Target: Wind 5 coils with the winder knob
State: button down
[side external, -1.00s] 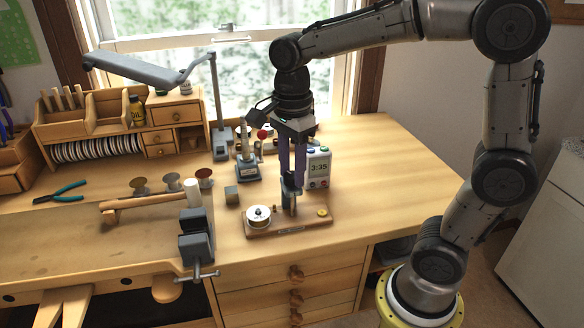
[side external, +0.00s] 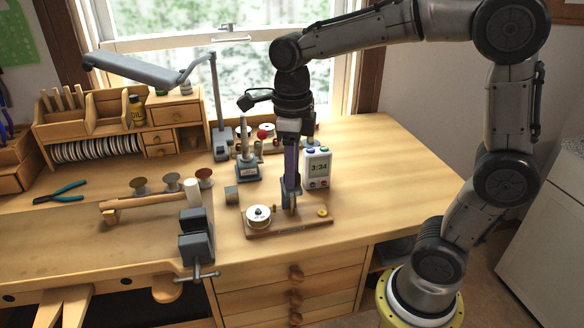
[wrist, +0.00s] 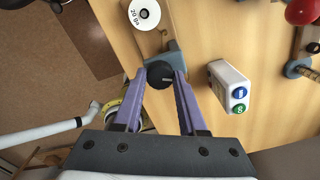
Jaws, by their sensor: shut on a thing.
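My gripper (side external: 290,190) points straight down over the winder's grey upright. In the wrist view, the round black knob (wrist: 160,74) sits between the tips of my purple fingers, which are shut on it. The winder's grey body (wrist: 176,52) shows just beyond the knob. In the side view the fingers hide the knob. I cannot tell how many coils are wound.
A grey vise (side external: 196,238) is to the left. The bench's right side is clear.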

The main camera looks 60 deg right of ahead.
jog(key=shift+r+m, duration=0.1)
jog(key=shift+m, duration=0.6)
jog(key=shift+c, duration=2.3)
grip_release()
notch_tip(320, 180, up, 14)
